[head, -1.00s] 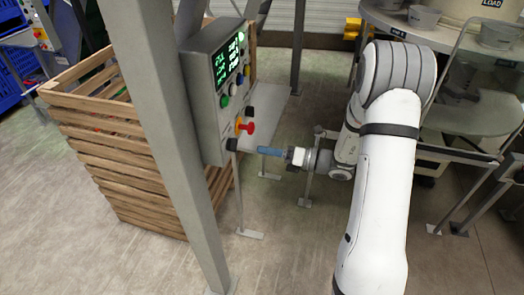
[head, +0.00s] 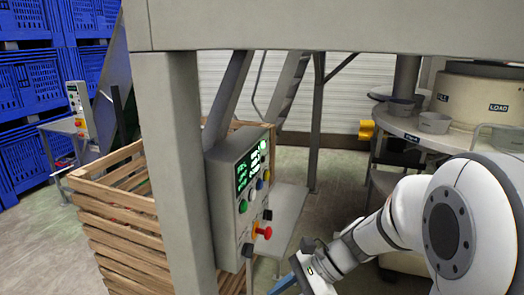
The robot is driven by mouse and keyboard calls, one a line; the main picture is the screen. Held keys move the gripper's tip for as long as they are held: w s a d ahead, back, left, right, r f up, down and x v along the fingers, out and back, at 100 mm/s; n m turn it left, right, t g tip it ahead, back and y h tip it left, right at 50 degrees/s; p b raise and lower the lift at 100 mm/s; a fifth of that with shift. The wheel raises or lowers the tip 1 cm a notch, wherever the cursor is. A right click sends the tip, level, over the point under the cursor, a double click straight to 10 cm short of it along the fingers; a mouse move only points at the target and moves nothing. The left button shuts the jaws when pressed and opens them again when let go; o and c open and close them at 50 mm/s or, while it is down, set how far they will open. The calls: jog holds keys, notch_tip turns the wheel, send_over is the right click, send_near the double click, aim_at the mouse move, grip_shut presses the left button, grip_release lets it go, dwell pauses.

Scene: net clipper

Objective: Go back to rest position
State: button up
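My white arm reaches in from the lower right of the head view. My gripper (head: 286,284) is at the bottom edge, with a blue finger part showing and the rest cut off or hidden, so its opening cannot be made out. It is below and to the right of the control box (head: 228,200), apart from it. The box has a green-lit display, several coloured buttons and a red knob (head: 264,232) on its right side. I see nothing held.
A grey post (head: 178,170) and overhead beam (head: 330,25) stand in front. A slatted wooden crate (head: 120,225) is at left, with blue crates (head: 25,85) behind. A round machine with a table (head: 400,130) and bowls is at right.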

jog(key=s+d+r+n+t+h, duration=0.5)
jog(key=s+d+n+h, duration=0.2)
jog(key=n, duration=0.7)
jog(key=d+h, duration=0.2)
jog(key=d, duration=0.1)
jog(key=shift+s+d+h, duration=0.3)
jog(key=shift+d, duration=0.05)
jog(key=shift+c, duration=0.2)
dwell(0.3)
